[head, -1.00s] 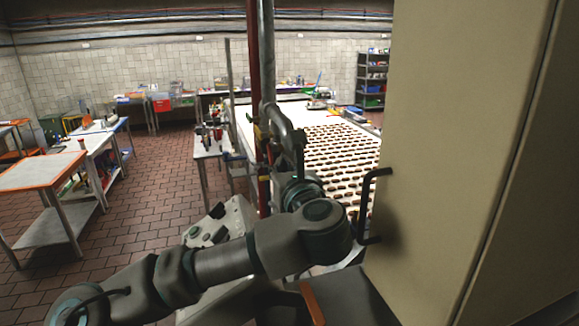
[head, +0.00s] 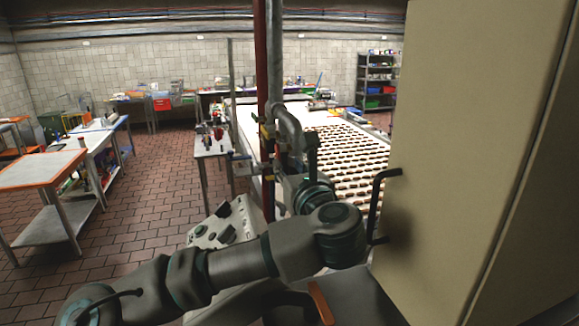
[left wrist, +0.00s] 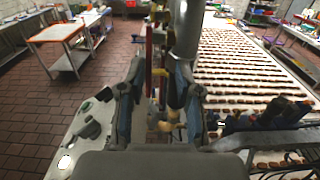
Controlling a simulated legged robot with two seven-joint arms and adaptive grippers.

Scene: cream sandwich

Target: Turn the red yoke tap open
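A red upright pipe (head: 261,60) and a grey pipe (head: 275,60) stand side by side in front of my left arm. Small red and yellow fittings (head: 267,131) sit on the pipes at mid-height. I cannot clearly make out the yoke tap among them. My left gripper (head: 291,150) is at these fittings, partly hidden by its wrist. In the left wrist view its two fingers (left wrist: 158,92) are apart, with the red pipe (left wrist: 149,48) and a small brass-coloured part (left wrist: 165,124) showing between them. I cannot tell whether they touch anything. My right gripper is out of view.
A large beige cabinet (head: 470,130) with a black handle (head: 377,205) stands close on the right. A white conveyor (head: 350,150) with rows of brown biscuits runs behind the pipes. A grey control box (head: 225,222) is below left. The tiled floor on the left has free room.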

